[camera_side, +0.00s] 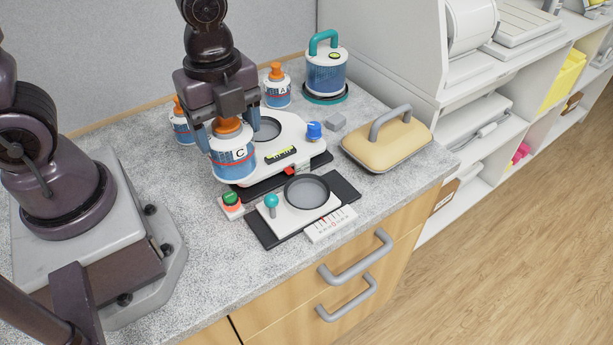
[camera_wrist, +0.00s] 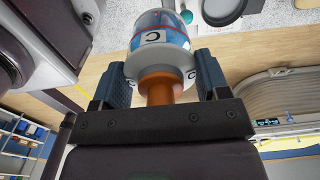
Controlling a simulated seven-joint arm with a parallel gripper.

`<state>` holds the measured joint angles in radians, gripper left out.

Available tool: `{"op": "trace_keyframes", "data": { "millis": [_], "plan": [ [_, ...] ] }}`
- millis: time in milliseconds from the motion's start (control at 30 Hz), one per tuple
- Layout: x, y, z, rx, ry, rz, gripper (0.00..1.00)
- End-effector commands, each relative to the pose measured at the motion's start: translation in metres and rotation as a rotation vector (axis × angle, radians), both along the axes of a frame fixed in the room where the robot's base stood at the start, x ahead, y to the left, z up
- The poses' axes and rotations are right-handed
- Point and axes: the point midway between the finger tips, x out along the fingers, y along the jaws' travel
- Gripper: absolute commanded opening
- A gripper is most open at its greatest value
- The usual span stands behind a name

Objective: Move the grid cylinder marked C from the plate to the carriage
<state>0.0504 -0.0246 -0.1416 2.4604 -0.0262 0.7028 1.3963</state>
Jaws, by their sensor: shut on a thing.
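The grid cylinder marked C (camera_side: 233,163) is white and blue with a red band and an orange knob. My gripper (camera_side: 228,127) is shut on that knob and holds the cylinder upright, seemingly raised, over the left front of the white device. In the wrist view the cylinder (camera_wrist: 160,40) sits between the two fingers of my gripper (camera_wrist: 160,85). The device's round grey plate (camera_side: 268,129) is partly hidden behind the gripper and looks empty. The carriage (camera_side: 290,217), white with a dark round recess, lies in front right of the cylinder; its recess is empty.
Cylinder A (camera_side: 277,92) and another orange-topped cylinder (camera_side: 182,125) stand behind. A red-and-green switch (camera_side: 232,204) sits left of the carriage.

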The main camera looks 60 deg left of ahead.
Motion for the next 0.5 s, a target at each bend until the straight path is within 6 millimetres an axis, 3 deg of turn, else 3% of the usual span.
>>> {"op": "trace_keyframes", "data": {
  "millis": [300, 500],
  "plan": [
    [0.070, -0.015, -0.033, 0.000, 0.004, -0.003, 0.31],
    [0.098, -0.020, -0.067, 0.001, 0.004, -0.003, 0.31]
  ]
}}
